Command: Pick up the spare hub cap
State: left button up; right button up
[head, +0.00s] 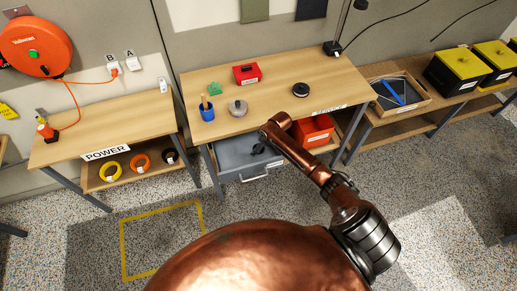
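Two round pieces lie on the middle table (215,82), and I cannot tell which is the spare hub cap. One is a grey disc with a small knob (238,108), near the front edge. The other is a black disc with a paler top (300,90), farther back and to the right. My copper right arm reaches up from the lower right to the table's front edge. A small dark part at its end, probably my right gripper (259,149), shows in front of the grey drawer box; its fingers are too small to read. My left gripper is out of view.
The table also holds a blue cup (207,110), a green piece (214,88) and a red box (247,74). Below are a grey drawer box (240,160) and a red bin (313,131). A power table (105,132) stands left; a shelf tray (400,94) is right.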

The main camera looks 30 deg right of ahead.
jog(key=shift+c, duration=0.7)
jog(key=c, duration=1.1)
jog(key=shift+r, duration=0.1)
jog(key=shift+c, duration=0.2)
